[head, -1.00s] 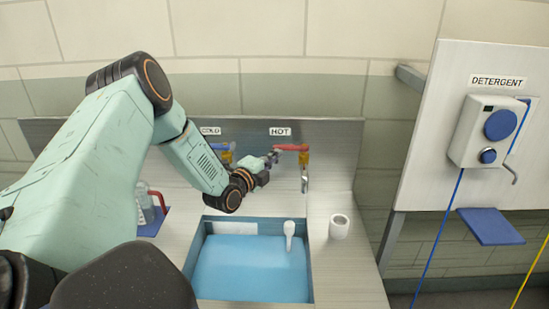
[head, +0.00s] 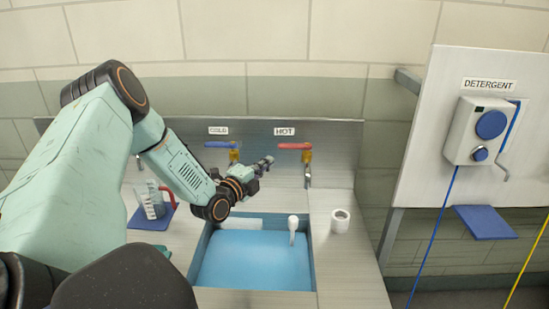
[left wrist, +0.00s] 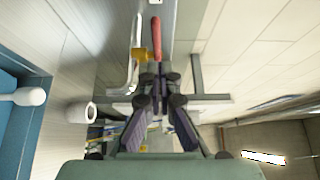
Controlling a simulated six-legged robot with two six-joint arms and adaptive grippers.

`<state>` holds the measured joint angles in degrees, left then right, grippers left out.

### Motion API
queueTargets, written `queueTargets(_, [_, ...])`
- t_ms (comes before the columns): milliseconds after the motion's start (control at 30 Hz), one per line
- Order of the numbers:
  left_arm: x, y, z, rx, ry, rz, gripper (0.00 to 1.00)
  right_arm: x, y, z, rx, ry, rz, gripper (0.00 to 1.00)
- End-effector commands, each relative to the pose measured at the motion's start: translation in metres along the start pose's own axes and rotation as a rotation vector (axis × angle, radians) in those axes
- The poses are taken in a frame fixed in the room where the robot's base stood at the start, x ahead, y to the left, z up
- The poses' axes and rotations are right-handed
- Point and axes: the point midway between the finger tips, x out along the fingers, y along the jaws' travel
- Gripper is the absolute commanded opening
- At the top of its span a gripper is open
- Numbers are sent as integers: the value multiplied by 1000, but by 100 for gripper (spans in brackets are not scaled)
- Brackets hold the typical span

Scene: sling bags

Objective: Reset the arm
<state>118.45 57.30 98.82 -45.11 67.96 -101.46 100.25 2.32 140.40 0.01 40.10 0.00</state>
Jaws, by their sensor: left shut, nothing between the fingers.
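My left arm reaches in from the left in the head view. Its gripper (head: 263,165) is above the back edge of the sink, between the cold tap and the hot tap. The fingers are shut and empty, and point toward the right. In the left wrist view the gripper (left wrist: 158,75) shows with its fingertips together and nothing between them. The red hot tap handle (head: 295,146) is just right of the fingertips, apart from them in the head view. My right gripper is not in view.
The sink (head: 255,262) holds blue water, with a white-headed tool (head: 293,228) in it. A white cup (head: 340,221) stands right of it. A measuring jug (head: 151,201) stands on a blue mat at left. The blue cold tap handle (head: 222,144) and a detergent dispenser (head: 487,130) also show.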

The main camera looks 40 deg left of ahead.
Motion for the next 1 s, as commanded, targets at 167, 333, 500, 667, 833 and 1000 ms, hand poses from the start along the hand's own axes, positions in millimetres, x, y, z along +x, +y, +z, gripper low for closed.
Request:
queueTargets(167, [-25, -3, 7, -4, -4, -1, 0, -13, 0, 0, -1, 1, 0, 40])
queueTargets(333, [-43, -3, 11, -2, -2, 0, 0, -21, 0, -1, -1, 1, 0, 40])
queueTargets(500, [-50, -2, 12, -1, -1, -1, 0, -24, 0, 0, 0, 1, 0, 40])
queueTargets(667, [-52, -1, 11, 0, 0, -1, 0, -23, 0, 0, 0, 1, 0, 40])
queueTargets(833, [-51, 2, 5, -20, 9, 14, 0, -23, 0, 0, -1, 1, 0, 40])
queueTargets(1000, [-52, 31, -50, -238, 67, 176, 0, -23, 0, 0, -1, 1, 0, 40])
